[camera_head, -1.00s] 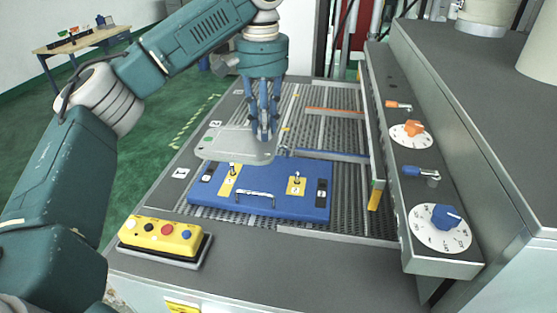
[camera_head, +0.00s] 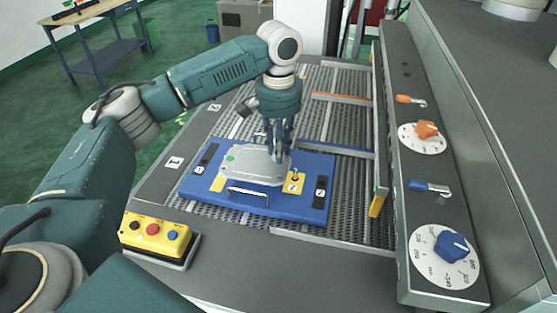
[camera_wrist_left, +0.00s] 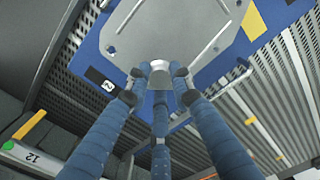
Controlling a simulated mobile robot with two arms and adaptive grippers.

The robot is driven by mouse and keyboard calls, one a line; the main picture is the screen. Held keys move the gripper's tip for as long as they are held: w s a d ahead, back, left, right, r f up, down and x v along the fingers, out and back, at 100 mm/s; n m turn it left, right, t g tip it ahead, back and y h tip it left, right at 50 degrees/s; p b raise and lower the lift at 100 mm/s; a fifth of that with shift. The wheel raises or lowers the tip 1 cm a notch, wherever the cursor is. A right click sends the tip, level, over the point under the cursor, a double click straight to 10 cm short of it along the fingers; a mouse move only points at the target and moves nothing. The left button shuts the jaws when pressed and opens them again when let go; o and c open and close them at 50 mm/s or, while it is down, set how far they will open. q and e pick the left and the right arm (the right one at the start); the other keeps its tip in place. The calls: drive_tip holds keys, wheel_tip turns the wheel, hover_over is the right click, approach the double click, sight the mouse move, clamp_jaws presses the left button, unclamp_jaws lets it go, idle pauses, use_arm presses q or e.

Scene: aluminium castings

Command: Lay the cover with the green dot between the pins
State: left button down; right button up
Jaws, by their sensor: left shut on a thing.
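The cover (camera_head: 250,168) is a flat pale grey metal plate with rounded corners and a green dot (camera_head: 230,158) near its left end. My left gripper (camera_head: 277,156) points down and is shut on it; the left wrist view shows the fingertips (camera_wrist_left: 162,78) around a small round knob. The cover is over the blue board (camera_head: 225,194); I cannot tell whether it rests on it. One pin (camera_head: 295,174) stands on a yellow patch just right of the cover. The other pin is not visible, probably behind the cover. My right gripper is not in view.
The board has a front handle (camera_head: 248,192) and lies on a ribbed metal grid (camera_head: 335,115). A rail (camera_head: 380,150) and a panel with orange (camera_head: 426,130) and blue knobs (camera_head: 451,246) stand on the right. A yellow button box (camera_head: 157,235) sits front left.

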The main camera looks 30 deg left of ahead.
use_arm(q)
drive_tip(key=shift+s+f, duration=0.15)
drive_tip(key=shift+f, duration=0.55)
wheel_tip(320, 180, down, 4)
drive_tip(key=shift+f+p, duration=0.1)
drive_tip(key=shift+p, duration=0.75)
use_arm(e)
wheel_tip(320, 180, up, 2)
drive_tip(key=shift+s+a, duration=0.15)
